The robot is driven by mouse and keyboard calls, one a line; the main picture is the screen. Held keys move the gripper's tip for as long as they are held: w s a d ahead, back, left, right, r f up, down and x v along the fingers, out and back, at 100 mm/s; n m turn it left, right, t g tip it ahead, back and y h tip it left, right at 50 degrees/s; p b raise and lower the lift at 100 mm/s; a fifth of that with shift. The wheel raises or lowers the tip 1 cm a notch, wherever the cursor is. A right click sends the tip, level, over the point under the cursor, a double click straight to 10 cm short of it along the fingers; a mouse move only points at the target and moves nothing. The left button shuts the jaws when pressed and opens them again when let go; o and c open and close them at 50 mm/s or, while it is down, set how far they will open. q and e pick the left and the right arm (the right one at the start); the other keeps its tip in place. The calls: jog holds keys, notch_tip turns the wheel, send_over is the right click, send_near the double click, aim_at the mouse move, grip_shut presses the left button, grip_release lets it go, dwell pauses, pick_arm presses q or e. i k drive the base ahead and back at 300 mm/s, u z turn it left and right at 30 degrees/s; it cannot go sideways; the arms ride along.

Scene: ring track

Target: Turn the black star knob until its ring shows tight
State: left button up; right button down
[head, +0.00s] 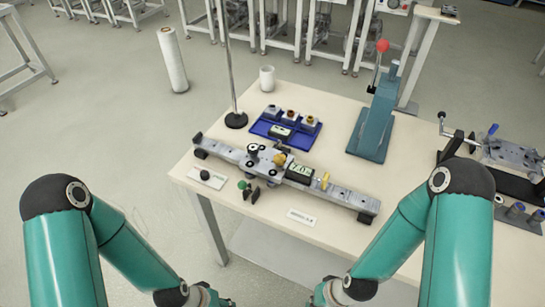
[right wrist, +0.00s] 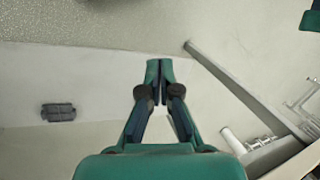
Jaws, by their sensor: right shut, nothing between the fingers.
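A long grey ring track (head: 340,191) lies on the table in the head view. A carriage with round knobs and a small display (head: 299,172) sits at its middle. A small black knob (head: 205,175) is at a white plate in front of the track's left part. Dark pieces (head: 251,194) stand at the front beside a green knob (head: 243,185). I cannot tell which is the star knob, nor read its ring. In the right wrist view my right gripper (right wrist: 159,82) is shut and empty, away from the track. My left gripper's fingers are outside the head view.
A blue tray (head: 262,128) with several small parts lies behind the track. A teal press (head: 372,130), a white cup (head: 267,79) and a rod stand (head: 236,120) stand on the table. A metal fixture (head: 513,153) is at the right. The table's front is mostly clear.

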aim_at(253, 149)
jog(key=u, duration=0.3)
jog(key=k, duration=0.85)
jog(key=u, duration=0.5)
jog(key=i, duration=0.5)
jog(key=z, duration=0.1)
